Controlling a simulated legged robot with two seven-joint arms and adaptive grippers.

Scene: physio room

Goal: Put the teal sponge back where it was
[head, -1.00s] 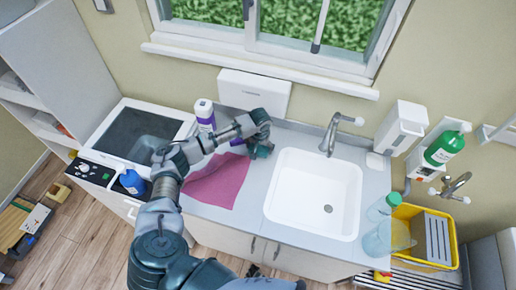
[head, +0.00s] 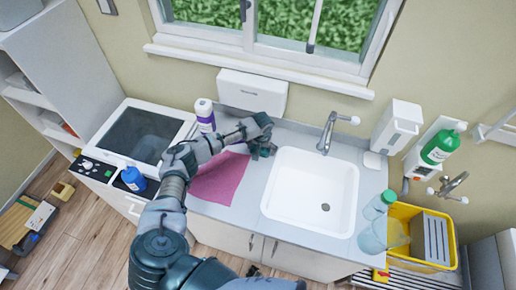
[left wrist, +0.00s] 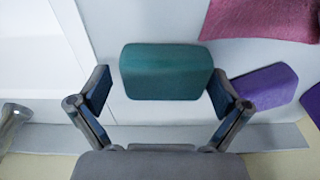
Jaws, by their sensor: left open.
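The teal sponge (left wrist: 166,72) lies on the grey counter between the fingers of my left gripper in the left wrist view. My left gripper (left wrist: 158,90) is open, one finger on each side of the sponge; I cannot tell whether they touch it. In the head view my left gripper (head: 264,150) is over the counter, just left of the white sink, and largely hides the sponge. A purple, sponge-like block (left wrist: 266,87) lies close to the right finger in the left wrist view. My right gripper is not in view.
A pink cloth (head: 219,180) lies on the counter (head: 234,214) left of the sink (head: 305,204). A purple-and-white bottle (head: 205,116) stands at the back. A tap (head: 328,130) rises behind the sink. A clear bottle (head: 372,236) stands at the right end.

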